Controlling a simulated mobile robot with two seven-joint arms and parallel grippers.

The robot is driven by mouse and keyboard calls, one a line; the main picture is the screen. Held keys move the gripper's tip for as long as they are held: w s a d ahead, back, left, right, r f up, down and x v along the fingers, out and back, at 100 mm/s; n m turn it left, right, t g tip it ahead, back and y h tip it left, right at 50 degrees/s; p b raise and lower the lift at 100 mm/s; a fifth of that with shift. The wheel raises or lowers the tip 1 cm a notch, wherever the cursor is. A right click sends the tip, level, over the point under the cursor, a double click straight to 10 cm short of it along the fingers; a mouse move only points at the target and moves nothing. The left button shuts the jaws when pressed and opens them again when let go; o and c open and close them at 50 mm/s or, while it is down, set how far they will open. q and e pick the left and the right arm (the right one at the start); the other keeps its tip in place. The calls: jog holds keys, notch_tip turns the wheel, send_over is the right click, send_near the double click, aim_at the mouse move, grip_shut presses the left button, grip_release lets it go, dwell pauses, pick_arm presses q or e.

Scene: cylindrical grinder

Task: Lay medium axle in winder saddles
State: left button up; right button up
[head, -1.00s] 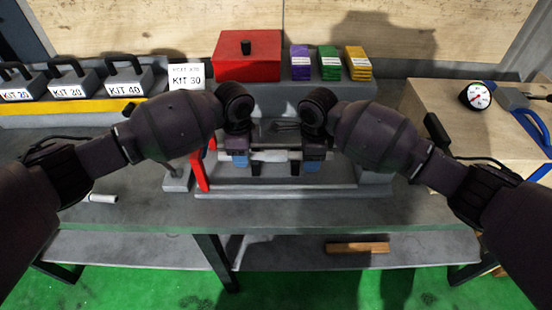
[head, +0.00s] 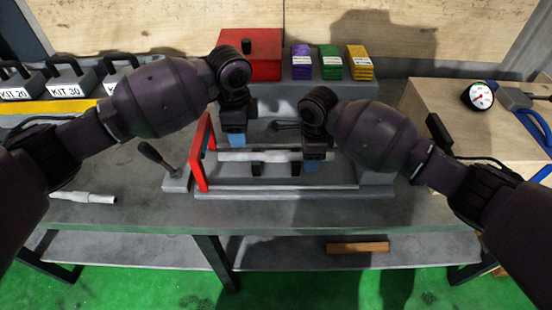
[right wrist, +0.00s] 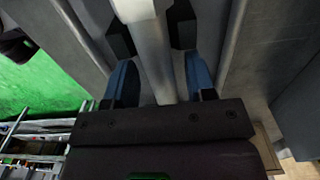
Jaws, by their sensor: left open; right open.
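A pale grey axle (head: 272,156) lies level across the winder frame (head: 200,160), over its black saddles (head: 257,169). In the right wrist view the axle (right wrist: 152,45) passes between two black saddle blocks (right wrist: 182,22); whether it is fully seated cannot be told. My right gripper (head: 312,164) is open at the axle's right part, its blue fingers (right wrist: 160,82) on either side of it. My left gripper (head: 237,140) is open and raised, behind and above the axle's left part, apart from it.
Another stepped pale axle (head: 84,198) lies on the bench at left. A black-knobbed lever (head: 158,158) stands left of the frame. Kit weights (head: 72,82), a red box (head: 252,68) and coloured stacks (head: 330,62) line the back. A dial gauge (head: 478,96) is at right.

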notch_tip(320, 180, up, 12)
jog(key=shift+f, duration=0.15)
dwell(0.3)
jog(key=shift+f, duration=0.1)
dwell(0.3)
